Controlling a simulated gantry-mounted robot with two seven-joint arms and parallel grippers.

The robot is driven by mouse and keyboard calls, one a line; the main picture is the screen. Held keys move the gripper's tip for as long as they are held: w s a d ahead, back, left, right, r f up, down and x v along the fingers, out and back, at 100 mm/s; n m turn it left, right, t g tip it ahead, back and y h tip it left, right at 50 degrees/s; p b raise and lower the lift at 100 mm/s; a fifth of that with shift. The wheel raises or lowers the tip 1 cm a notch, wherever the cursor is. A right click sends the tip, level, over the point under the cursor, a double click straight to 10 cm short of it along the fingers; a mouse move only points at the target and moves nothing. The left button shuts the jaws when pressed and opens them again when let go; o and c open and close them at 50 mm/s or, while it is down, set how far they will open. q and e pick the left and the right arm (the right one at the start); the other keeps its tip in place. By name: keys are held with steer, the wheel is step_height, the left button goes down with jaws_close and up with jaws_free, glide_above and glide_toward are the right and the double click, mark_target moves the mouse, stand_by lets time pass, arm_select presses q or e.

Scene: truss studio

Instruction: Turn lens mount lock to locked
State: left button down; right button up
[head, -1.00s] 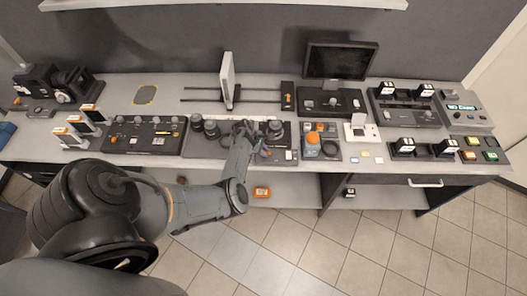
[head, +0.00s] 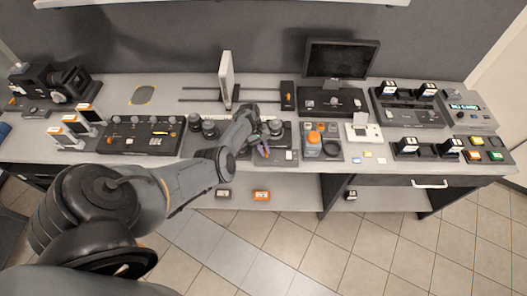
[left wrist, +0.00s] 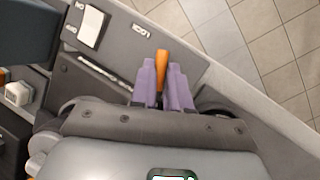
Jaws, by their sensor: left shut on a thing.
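My left gripper (head: 263,151) is over the front right part of the dark lens panel (head: 232,150) on the bench. In the left wrist view its purple fingers (left wrist: 165,88) are closed around an orange lever (left wrist: 162,60), whose rounded end sticks out beyond the fingertips. Dark lens-like cylinders (head: 209,129) stand on the panel to the left of the gripper. The gripper and forearm hide part of the panel. My right gripper is not in view.
A panel with a large orange button (head: 312,138) stands close to the right of the gripper. A black panel with knobs (head: 142,136) lies to the left. A white upright plate (head: 226,78) on rails and a monitor (head: 341,59) stand behind. The bench's front edge is close.

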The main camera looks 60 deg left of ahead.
arm_select(q)
steer(key=shift+w+m+g+b, duration=0.2)
steer(key=shift+m+g+b, duration=0.7)
steer(key=shift+m, duration=1.1)
steer(key=c, duration=1.1)
jaws_free()
steer(key=shift+r, duration=0.1)
steer(key=v, duration=0.9)
steer(key=shift+a+p, duration=0.15)
steer(key=shift+p, duration=0.15)
steer(key=shift+a+r, duration=0.25)
steer(key=shift+r, duration=0.45)
